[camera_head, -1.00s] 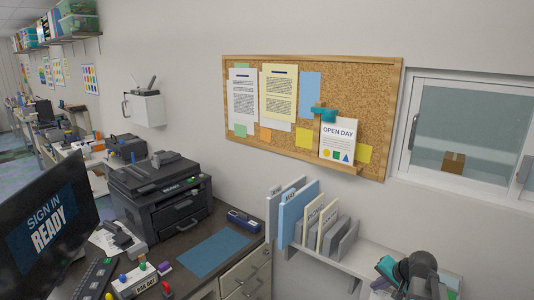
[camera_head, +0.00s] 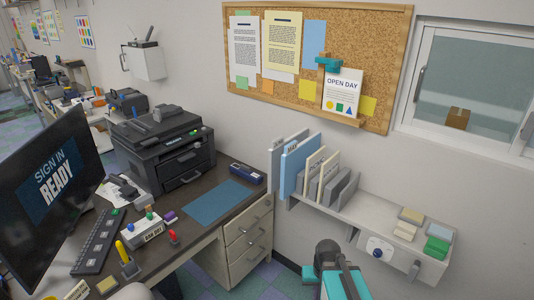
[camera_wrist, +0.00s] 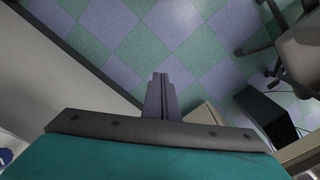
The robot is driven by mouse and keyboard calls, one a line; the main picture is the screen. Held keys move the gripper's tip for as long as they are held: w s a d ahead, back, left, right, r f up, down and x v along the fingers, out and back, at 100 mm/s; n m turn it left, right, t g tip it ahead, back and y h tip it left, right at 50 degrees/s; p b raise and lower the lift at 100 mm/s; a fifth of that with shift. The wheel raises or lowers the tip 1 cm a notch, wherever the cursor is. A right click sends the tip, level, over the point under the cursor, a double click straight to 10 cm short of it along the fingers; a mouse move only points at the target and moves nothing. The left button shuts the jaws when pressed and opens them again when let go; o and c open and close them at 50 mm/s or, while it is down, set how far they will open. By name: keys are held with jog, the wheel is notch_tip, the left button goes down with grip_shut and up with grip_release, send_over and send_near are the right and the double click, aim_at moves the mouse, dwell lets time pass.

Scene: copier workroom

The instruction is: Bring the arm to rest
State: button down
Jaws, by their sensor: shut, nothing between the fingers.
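My gripper (camera_wrist: 159,78) shows in the wrist view with its two grey fingers together and nothing between them. It points down over the green and purple checkered floor (camera_wrist: 135,55). My arm (camera_head: 332,272) shows at the bottom of the head view, in front of the white wall shelf (camera_head: 375,213). The fingers cannot be made out in the head view.
The desk (camera_head: 165,235) with the printer (camera_head: 165,150) and monitor (camera_head: 45,205) stands to the left. Folders (camera_head: 297,165) and small pads (camera_head: 411,215) are on the shelf. A chair (camera_wrist: 302,50) and a black box (camera_wrist: 268,115) are near the floor.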

jog(key=s+f+g+b, duration=0.6)
jog(key=s+f+b, duration=0.4)
jog(key=s+f, duration=1.7)
jog(key=shift+a+f+n, duration=0.3)
jog(key=shift+f, duration=0.5)
